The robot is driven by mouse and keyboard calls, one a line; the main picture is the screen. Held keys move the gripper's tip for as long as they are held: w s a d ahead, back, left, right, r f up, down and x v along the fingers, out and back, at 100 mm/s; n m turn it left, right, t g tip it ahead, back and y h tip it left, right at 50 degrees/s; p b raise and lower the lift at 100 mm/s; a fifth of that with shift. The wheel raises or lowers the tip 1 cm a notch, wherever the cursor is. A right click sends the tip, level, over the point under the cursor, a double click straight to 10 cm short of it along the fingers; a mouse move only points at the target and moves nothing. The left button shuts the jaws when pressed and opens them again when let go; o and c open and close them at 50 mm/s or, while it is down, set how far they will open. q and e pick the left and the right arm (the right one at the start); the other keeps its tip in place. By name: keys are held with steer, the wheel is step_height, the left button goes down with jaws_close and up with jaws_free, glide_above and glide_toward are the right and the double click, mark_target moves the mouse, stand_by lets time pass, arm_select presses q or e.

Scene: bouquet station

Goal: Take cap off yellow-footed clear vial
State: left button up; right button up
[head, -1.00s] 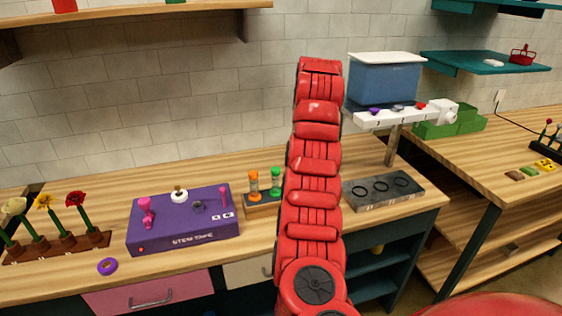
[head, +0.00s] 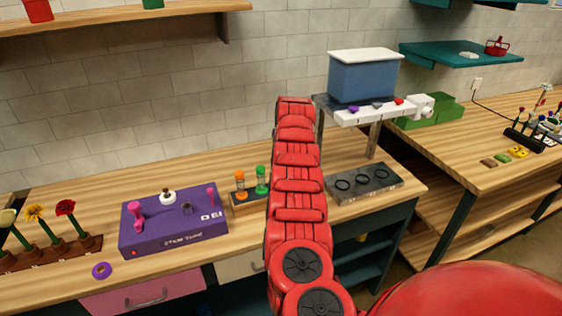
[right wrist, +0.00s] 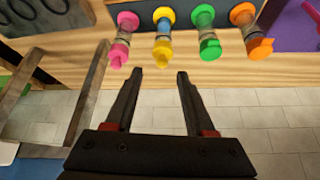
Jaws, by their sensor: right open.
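The yellow-footed clear vial (right wrist: 163,33) shows in the right wrist view, second from the left in a row of vials. Its yellow foot (right wrist: 164,14) is at the top of that picture and its yellow cap (right wrist: 162,54) is on the end towards my gripper. My right gripper (right wrist: 160,73) is open and empty, its fingertips just short of the cap and roughly lined up with it. In the head view my right arm hides this vial and the gripper. My left gripper is not in view.
A pink vial (right wrist: 122,37) and a green vial (right wrist: 206,32) stand close on either side; an orange vial (right wrist: 251,32) is farther right. In the head view, a purple box (head: 172,222) and a block with black rings (head: 362,183) flank the rack (head: 245,202).

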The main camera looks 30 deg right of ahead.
steer(key=p+x, duration=0.1)
steer(key=x, duration=0.3)
steer(key=shift+a+p, duration=0.1)
steer(key=shift+p, duration=0.25)
steer(key=shift+w+f, duration=0.2)
steer(key=shift+f, duration=0.1)
jaws_close()
